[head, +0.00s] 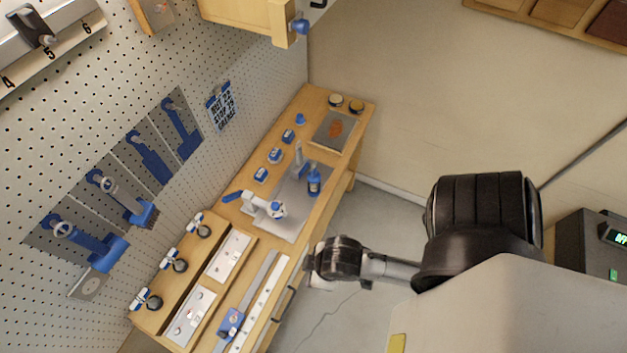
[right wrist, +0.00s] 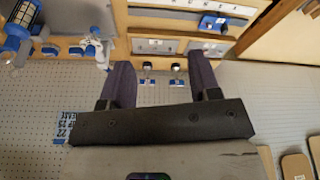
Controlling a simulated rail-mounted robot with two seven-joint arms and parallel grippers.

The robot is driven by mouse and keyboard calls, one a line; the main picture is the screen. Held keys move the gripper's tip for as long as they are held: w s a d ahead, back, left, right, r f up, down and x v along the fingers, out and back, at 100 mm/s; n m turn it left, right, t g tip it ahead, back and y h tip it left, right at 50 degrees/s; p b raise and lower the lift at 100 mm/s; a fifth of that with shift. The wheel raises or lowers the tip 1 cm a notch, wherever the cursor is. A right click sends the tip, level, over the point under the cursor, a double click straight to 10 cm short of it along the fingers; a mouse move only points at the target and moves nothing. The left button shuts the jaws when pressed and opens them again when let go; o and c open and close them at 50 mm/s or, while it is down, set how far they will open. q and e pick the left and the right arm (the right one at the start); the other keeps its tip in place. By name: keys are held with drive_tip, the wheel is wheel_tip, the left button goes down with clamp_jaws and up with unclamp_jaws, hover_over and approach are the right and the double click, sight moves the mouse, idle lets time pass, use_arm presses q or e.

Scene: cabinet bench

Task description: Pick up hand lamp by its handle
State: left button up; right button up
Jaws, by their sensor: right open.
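The hand lamp (head: 314,182) is a small blue upright shape on the right part of a grey mat (head: 291,222) on the bench. In the right wrist view a blue lamp with a caged window (right wrist: 20,22) shows at the top left, cut by the frame edge. Its handle cannot be made out clearly. My right gripper (head: 312,265) is beside the bench's front edge, below the lamp in the head view and apart from it. In the right wrist view its two dark fingers (right wrist: 162,68) stand apart with nothing between them. My left gripper is not in view.
A white device with a blue lever (head: 262,204) stands on the mat. Small blue items (head: 274,155) line the bench's rear. White plates (head: 190,315) and a blue block on a rail (head: 231,322) lie nearer. Tools hang on the pegboard (head: 150,155).

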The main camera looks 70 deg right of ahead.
drive_tip(key=o, duration=0.5)
drive_tip(key=shift+w, duration=0.1)
